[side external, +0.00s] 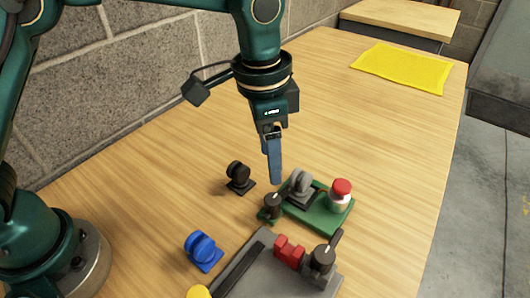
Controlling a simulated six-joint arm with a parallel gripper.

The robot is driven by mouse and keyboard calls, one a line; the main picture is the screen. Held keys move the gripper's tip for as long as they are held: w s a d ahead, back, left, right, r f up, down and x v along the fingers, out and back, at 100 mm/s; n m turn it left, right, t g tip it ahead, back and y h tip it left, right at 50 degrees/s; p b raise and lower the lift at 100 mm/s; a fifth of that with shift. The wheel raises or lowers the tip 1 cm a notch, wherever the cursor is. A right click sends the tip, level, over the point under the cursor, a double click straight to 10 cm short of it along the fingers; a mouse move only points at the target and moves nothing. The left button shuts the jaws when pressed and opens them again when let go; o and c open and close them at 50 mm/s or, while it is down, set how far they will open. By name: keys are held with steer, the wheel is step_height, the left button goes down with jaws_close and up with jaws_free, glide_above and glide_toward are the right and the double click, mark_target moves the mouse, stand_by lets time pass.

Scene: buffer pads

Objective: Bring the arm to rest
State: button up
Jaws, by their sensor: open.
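My gripper (275,178) points down over the wooden table, with its blue-grey fingers above the back left edge of a green pad. It is open, and from this side the fingers overlap, so the gap is hard to see. No object shows between the fingers. The green pad (322,221) carries a grey wheel-shaped piece (300,184), a red-topped white piece (340,194) and a dark round piece (271,206). The fingertips look close to the grey piece, but I cannot tell whether they touch anything.
A grey pad (262,277) in front holds a red block (289,252) and a dark knob (322,258). A blue piece (202,250) and a black piece (239,178) stand left. A yellow mat (403,69) lies at the far right; the table between is clear. A block wall borders the left.

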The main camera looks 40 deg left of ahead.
steer(key=s+a+r+n+t, duration=0.35)
steer(key=s+a+r, duration=0.25)
steer(key=a+r, duration=0.45)
steer(key=s+a+f+n+t, duration=0.1)
steer(key=s+a+f+n, duration=0.3)
steer(key=s, duration=0.4)
steer(key=shift+s+a+f+n, duration=0.3)
steer(key=shift+f+n, duration=0.15)
steer(key=shift+f, duration=0.35)
